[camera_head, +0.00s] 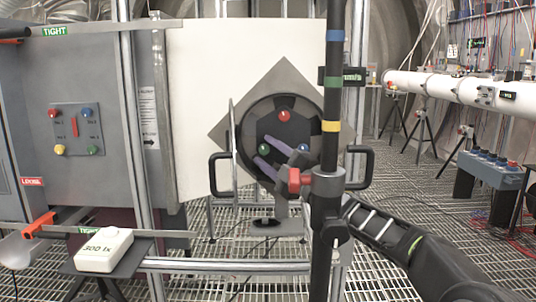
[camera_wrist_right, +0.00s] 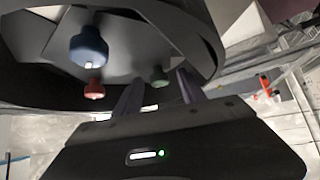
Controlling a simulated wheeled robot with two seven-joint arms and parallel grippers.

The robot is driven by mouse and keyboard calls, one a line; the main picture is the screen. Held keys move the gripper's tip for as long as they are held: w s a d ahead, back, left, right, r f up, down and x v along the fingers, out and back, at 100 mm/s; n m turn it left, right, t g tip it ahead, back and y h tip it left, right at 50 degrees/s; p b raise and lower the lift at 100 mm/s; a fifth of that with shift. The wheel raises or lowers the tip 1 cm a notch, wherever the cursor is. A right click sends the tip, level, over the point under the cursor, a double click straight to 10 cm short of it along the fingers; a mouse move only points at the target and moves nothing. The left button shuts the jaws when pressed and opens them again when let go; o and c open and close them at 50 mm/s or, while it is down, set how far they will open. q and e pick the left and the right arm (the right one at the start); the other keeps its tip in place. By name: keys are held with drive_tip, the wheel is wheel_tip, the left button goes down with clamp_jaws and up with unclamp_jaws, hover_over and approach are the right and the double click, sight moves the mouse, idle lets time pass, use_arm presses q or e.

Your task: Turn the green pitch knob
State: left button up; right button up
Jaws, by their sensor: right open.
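The green knob (camera_head: 264,150) sits at the lower left of a dark round panel (camera_head: 284,97) in the head view. A red knob (camera_head: 284,115) is above it and a blue knob (camera_head: 303,148) to its right. My right gripper (camera_head: 261,149) is open, its two purple-grey fingers one on each side of the green knob in the picture. In the right wrist view, the green knob (camera_wrist_right: 159,77) appears between the fingertips (camera_wrist_right: 158,77). I cannot tell whether they touch it. The wrist view also shows the blue knob (camera_wrist_right: 89,45) and red knob (camera_wrist_right: 95,88). My left gripper is not in view.
A black pole with coloured bands (camera_head: 333,80) stands in front of the panel's right side and hides part of my right arm. Black handles (camera_head: 220,175) flank the panel. A grey box (camera_head: 75,130) with small knobs is at left, a white pipe (camera_head: 450,88) at right.

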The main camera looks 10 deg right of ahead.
drive_tip(key=v, duration=0.7)
drive_tip(key=shift+s+d, duration=0.2)
drive_tip(key=shift+s, duration=0.05)
drive_tip(key=shift+f, duration=0.15)
